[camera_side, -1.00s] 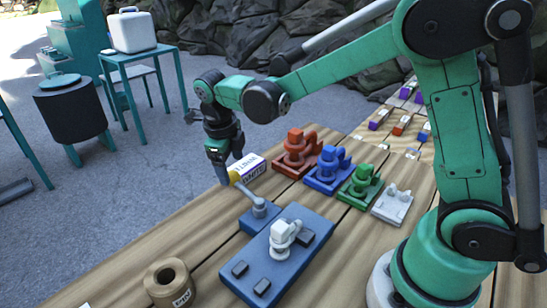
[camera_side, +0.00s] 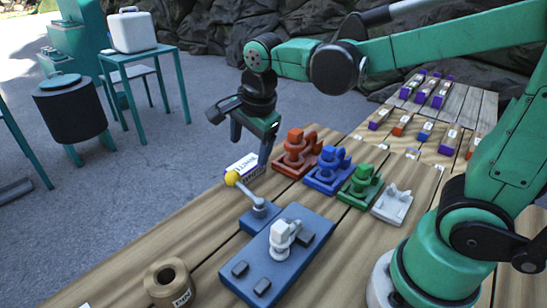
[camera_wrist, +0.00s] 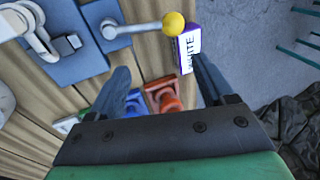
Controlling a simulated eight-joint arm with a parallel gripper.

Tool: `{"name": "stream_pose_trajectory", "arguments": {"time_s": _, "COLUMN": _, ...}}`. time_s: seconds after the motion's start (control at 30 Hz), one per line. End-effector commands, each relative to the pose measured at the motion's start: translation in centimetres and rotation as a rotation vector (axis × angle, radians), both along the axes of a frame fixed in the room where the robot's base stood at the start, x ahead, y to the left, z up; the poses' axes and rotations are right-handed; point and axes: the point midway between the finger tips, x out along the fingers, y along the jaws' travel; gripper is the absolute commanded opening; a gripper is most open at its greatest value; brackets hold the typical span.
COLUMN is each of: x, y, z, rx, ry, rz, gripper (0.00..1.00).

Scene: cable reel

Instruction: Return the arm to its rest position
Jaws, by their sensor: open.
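My gripper (camera_side: 250,142) is open and empty. It hangs in the air above the far left edge of the table, and its two fingers are spread apart in the wrist view (camera_wrist: 160,80). A lever with a yellow knob (camera_side: 232,177) stands on a small blue base just below it; the knob also shows in the wrist view (camera_wrist: 174,23), apart from the fingers. A white and purple labelled box (camera_side: 243,167) lies beside the knob, partly behind a finger in the side view.
Red (camera_side: 297,150), blue (camera_side: 329,168), green (camera_side: 361,183) and white (camera_side: 393,204) fixtures stand in a row on the wooden table. A blue plate (camera_side: 275,262) with a white part and a tan reel (camera_side: 170,282) are in front. Several small boxes lie at the back right.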

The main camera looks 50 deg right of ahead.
Motion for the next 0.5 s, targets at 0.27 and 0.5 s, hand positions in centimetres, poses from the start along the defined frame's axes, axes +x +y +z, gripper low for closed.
{"name": "stream_pose_trajectory", "arguments": {"time_s": 0.27, "x": -4.2, "y": -0.6, "z": 0.5, "rx": -0.294, "ry": -0.124, "rz": 0.855, "gripper": 0.75}}
{"name": "stream_pose_trajectory", "arguments": {"time_s": 0.5, "x": -6.2, "y": -0.7, "z": -0.1, "rx": -0.567, "ry": -0.182, "rz": 1.335, "gripper": 0.75}}
